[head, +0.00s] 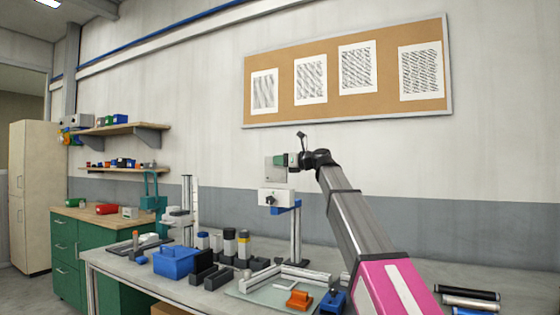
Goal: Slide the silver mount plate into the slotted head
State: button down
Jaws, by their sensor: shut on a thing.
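The silver mount plate (275,170) is a thin grey plate held upright in the head view. My gripper (293,160) is shut on its right side, reaching in from the right at the end of my arm. The slotted head (268,196) is a white block with a dark knob on its front, carried on a blue bracket on a metal post. The plate appears just above the head. I cannot tell whether its lower edge touches the head or lines up with the slot, which is not visible.
The grey workbench (140,275) is crowded with a blue box (176,263), several dark-bodied cylinders, metal bars and an orange part (299,300). A white stand (178,218) rises at the left. A corkboard (330,98) hangs behind. The air left of the plate is clear.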

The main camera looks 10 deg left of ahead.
aim_at(280, 176)
jog(key=shift+f, duration=2.5)
jog(key=shift+f, duration=0.6)
jog(key=c, duration=1.4)
grip_release()
jog(key=shift+s+d, duration=0.1)
jog(key=shift+d, duration=0.05)
jog(key=shift+v, duration=5.4)
jog(key=shift+s, duration=0.1)
